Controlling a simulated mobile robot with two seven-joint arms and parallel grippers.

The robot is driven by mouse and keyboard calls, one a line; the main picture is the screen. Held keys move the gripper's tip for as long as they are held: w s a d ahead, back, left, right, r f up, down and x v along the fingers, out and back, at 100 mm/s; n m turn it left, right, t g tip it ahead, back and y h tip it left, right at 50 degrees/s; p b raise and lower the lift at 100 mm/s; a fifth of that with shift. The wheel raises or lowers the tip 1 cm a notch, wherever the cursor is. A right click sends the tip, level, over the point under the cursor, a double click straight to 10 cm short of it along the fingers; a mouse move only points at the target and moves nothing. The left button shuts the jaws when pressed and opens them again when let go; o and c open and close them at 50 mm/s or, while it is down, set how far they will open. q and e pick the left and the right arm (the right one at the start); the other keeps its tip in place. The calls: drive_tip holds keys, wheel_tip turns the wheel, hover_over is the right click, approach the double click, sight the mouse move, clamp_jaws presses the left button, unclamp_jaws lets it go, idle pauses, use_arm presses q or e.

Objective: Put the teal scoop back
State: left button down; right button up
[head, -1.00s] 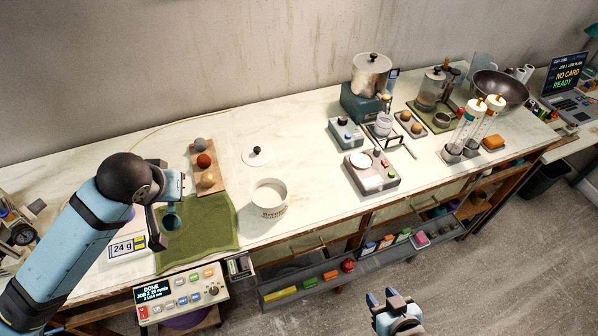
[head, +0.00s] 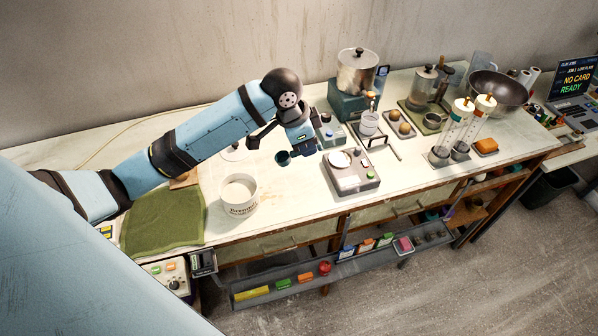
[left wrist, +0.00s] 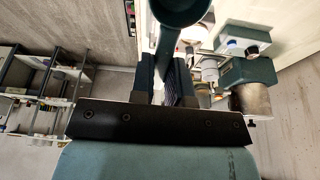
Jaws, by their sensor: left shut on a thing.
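My left gripper (head: 292,146) is shut on the teal scoop (head: 283,158) and holds it above the bench, right of the white tub. In the left wrist view the scoop's bowl (left wrist: 181,10) is at the top edge. Its handle runs down between the two fingers (left wrist: 163,82). The white tub (head: 239,196) stands open on the bench, with dark lettering on its side. Its lid (head: 235,153) lies behind it, partly hidden by my left arm. My right gripper is not in view.
A grey device with a round white pan (head: 350,172) stands just right of the scoop. Behind are a metal pot (head: 362,72), a small cup (head: 369,124) and two tall tubes (head: 468,120). A green cloth (head: 163,218) lies left.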

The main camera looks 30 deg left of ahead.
use_arm(q)
drive_tip(key=w+a+m+g+b, duration=0.2)
drive_tip(key=w+a+m, duration=0.1)
drive_tip(key=m, duration=0.2)
drive_tip(key=m+y+b, duration=0.1)
drive_tip(key=m+y, duration=0.1)
drive_tip(key=m, duration=0.5)
hover_over(296, 178)
drive_tip(key=shift+m+g, duration=0.3)
wheel_tip(296, 178, down, 15)
drive_tip(key=shift+a+f+p, duration=0.1)
drive_tip(key=shift+p, duration=0.55)
drive_tip(key=shift+f, duration=2.3)
drive_tip(key=c, duration=1.1)
unclamp_jaws()
